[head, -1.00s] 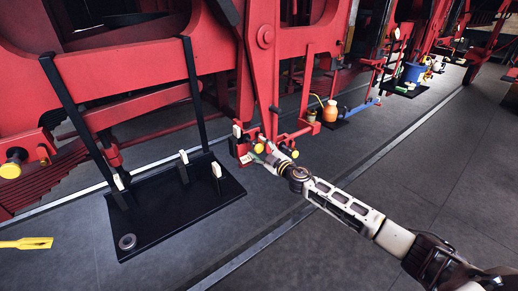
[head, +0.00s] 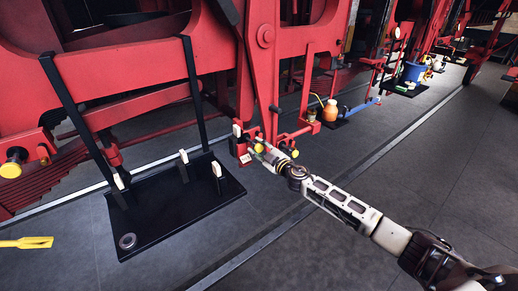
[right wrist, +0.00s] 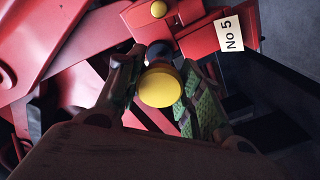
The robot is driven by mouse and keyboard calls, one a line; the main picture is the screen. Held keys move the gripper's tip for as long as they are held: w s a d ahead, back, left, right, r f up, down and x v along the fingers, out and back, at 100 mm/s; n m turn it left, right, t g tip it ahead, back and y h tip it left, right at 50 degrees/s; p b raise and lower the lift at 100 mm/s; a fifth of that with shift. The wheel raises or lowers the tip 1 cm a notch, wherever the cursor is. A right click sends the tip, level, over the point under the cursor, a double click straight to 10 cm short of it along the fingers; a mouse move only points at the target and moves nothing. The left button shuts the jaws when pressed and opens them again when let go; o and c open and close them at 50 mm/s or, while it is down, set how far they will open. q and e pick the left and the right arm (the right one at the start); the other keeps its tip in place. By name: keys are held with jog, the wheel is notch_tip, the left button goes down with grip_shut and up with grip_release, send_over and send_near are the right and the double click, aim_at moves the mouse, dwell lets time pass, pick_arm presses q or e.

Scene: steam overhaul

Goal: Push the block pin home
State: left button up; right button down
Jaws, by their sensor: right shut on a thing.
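The block pin shows in the right wrist view as a round yellow head (right wrist: 161,86) with a dark part behind it, in front of a red block (right wrist: 205,35). My right gripper (right wrist: 155,100) is shut on the pin, with one finger on each side of the head. In the head view my right gripper (head: 267,154) is at the red block (head: 240,147) low on the red frame. The block bears a white "No 5" label (right wrist: 230,34). How deep the pin sits is hidden. My left gripper is not in view.
A black mat (head: 175,215) with pale-topped posts and a grey ring (head: 127,241) lies left of the block. A yellow forked tool (head: 27,243) lies at the far left. The grey floor at right is clear.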

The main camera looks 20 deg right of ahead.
aim_at(255, 144)
jog(key=shift+x, duration=2.35)
jog(key=shift+r, duration=0.1)
jog(key=c, duration=1.3)
grip_release()
jog(key=o, duration=0.4)
jog(key=shift+w+a, duration=0.1)
jog(key=shift+w, duration=0.1)
jog(key=shift+s, duration=0.3)
jog(key=shift+v, duration=5.8)
